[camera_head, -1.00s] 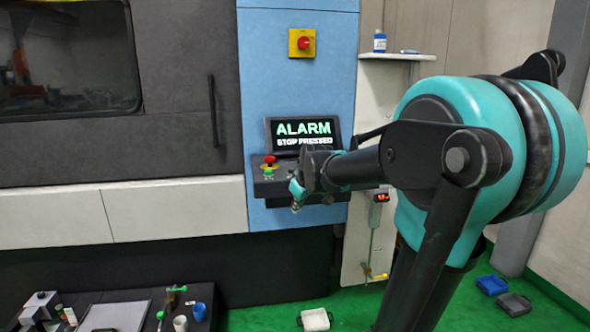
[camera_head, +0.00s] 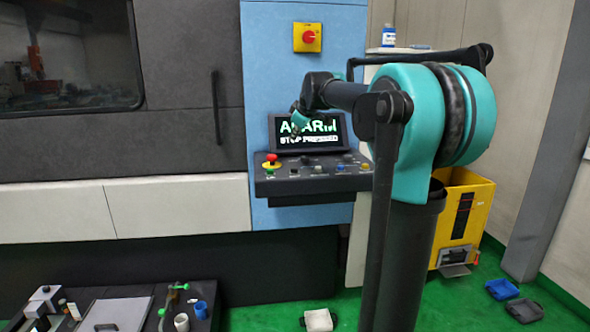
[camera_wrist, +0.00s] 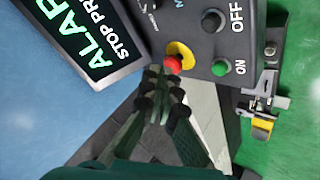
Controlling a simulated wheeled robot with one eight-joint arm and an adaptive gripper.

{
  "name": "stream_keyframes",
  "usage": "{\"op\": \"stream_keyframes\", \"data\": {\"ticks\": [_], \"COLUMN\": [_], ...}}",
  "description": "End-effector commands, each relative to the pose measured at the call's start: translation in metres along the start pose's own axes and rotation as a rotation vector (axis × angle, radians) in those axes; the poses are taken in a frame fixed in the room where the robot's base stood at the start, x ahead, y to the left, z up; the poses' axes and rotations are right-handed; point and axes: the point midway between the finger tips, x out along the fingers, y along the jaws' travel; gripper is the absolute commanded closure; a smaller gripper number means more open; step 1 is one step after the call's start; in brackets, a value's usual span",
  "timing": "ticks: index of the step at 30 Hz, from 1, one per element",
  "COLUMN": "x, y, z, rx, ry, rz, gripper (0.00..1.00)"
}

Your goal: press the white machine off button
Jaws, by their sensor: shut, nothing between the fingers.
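The control panel (camera_head: 330,183) juts from the blue machine column below a screen. In the wrist view, a dark grey round button (camera_wrist: 211,20) sits by the label OFF, and a green button (camera_wrist: 221,67) sits by ON. I cannot make out a clearly white button there. A red mushroom button on a yellow base (camera_wrist: 172,64) is beside them; it also shows in the head view (camera_head: 271,159). My gripper (camera_head: 298,120) is shut and empty, in front of the screen and above the panel. In the wrist view its fingers (camera_wrist: 160,90) point towards the red button; contact is not evident.
The screen (camera_head: 307,133) reads ALARM, STOP PRESSED, partly hidden by my gripper. A red switch on a yellow plate (camera_head: 307,37) is above. A shelf with a bottle (camera_head: 388,37) and a yellow bin (camera_head: 465,215) stand right. A low bench with tools (camera_head: 115,313) is front left.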

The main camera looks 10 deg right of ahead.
Motion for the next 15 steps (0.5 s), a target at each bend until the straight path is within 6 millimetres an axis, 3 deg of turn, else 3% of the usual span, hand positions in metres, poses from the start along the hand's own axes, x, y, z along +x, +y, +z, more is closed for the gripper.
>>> {"op": "stream_keyframes", "data": {"ticks": [8,15], "x": [0.003,0.02], "y": [-0.002,-0.015], "z": [0.003,0.015], "rx": [0.001,0.001], "ry": [-0.001,-0.001], "rz": [0.0,0.0], "gripper": [1.0,1.0]}}
